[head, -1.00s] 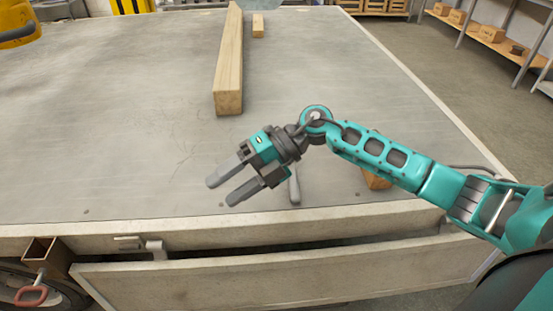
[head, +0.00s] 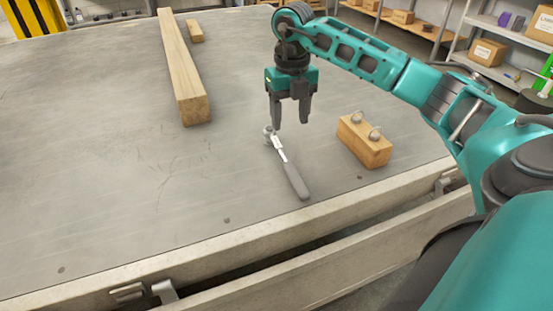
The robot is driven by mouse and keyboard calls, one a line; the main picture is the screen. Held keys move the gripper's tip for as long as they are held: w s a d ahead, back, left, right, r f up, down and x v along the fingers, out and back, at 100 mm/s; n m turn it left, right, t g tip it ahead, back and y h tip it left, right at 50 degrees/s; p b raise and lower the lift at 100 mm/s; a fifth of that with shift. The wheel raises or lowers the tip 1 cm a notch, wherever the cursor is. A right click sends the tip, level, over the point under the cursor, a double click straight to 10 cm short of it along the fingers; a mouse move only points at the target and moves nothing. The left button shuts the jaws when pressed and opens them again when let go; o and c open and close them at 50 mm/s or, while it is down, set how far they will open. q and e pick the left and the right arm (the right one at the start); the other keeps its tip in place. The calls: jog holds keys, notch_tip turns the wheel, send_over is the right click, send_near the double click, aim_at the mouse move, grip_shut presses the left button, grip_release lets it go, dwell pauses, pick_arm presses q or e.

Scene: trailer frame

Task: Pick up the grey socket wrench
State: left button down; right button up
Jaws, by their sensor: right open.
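The grey socket wrench (head: 294,179) lies on the trailer bed (head: 130,180) near its front edge. Its dark grey handle points toward the edge and its bright head end points away. My right gripper (head: 290,118) points down, open and empty, above the wrench's head end. Its fingertips look apart from the wrench, but I cannot tell the exact height. My left gripper is not in view.
A wooden block (head: 364,142) with two metal fittings on top sits right of the wrench. A long wooden beam (head: 182,75) and a small wood piece (head: 195,31) lie farther back. The bed left of the wrench is clear.

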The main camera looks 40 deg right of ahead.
jog(key=b, duration=0.1)
send_over(288, 162)
jog(key=f, duration=0.7)
jog(key=shift+w+d, duration=0.15)
jog(key=shift+d, duration=0.1)
jog(key=f, duration=0.2)
jog(key=f+b, duration=0.2)
jog(key=f, duration=0.1)
jog(key=shift+a+f, duration=0.25)
jog(key=shift+f, duration=0.1)
grip_shut()
jog(key=shift+r, duration=0.1)
